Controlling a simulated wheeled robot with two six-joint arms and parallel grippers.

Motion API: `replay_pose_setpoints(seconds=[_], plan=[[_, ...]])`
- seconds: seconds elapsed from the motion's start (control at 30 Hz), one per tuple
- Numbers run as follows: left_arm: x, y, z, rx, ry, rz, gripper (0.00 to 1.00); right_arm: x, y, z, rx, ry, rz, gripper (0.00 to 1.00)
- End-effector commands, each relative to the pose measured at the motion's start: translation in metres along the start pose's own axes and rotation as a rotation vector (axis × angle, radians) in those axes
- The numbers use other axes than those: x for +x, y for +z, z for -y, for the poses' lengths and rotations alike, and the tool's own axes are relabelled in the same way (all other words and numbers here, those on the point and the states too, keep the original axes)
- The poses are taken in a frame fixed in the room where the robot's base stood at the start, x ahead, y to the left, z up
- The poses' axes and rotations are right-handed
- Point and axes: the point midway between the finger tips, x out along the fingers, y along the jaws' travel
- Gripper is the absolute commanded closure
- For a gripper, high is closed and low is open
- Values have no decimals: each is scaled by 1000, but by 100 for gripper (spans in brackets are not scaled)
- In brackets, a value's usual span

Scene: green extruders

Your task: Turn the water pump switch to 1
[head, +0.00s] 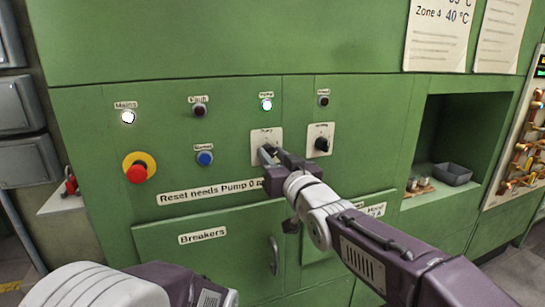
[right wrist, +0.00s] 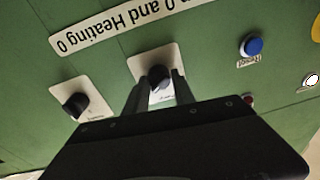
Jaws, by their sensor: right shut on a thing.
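The pump switch is a black rotary knob on a pale plate (head: 265,134) in the middle of the green panel. My right gripper (head: 270,153) is at this plate and hides most of the knob in the head view. In the right wrist view the right gripper (right wrist: 163,88) has its two fingers on either side of the black pump knob (right wrist: 159,76), shut on it. The knob's exact setting cannot be read. My left arm shows at the bottom left of the head view, but its gripper fingers cannot be made out.
A second black knob (head: 321,144) sits close to the right. A blue reset button (head: 205,158) and a red emergency button (head: 136,173) are to the left. The pump lamp (head: 266,105) glows greenish white.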

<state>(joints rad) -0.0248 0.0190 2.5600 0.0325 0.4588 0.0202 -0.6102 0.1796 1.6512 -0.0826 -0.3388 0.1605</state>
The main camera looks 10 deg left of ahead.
Motion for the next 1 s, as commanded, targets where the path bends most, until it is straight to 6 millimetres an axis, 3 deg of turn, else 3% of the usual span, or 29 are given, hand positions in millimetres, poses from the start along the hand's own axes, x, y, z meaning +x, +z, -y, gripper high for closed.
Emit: replay_pose_setpoints(seconds=[0.33, 0.37, 0.4, 0.43, 0.77, 1.0], plan=[[0, 0, 0, 0, 0, 0, 42, 0, 0, 0, 3, 1, 0, 100], [0, 0, 0, 0, 0, 0, 42, 0, 0, 0, 3, 1, 0, 64], [0, 0, 0, 0, 0, 0, 42, 0, 0, 0, 3, 1, 0, 53], [0, 0, 0, 0, 0, 0, 42, 0, 0, 0, 3, 1, 0, 49], [0, 0, 0, 0, 0, 0, 42, -2, 0, 0, 2, 0, 0, 49], [5, 0, 0, 0, 0, 0, 42, -42, 0, 0, 1, 0, -1, 49]])
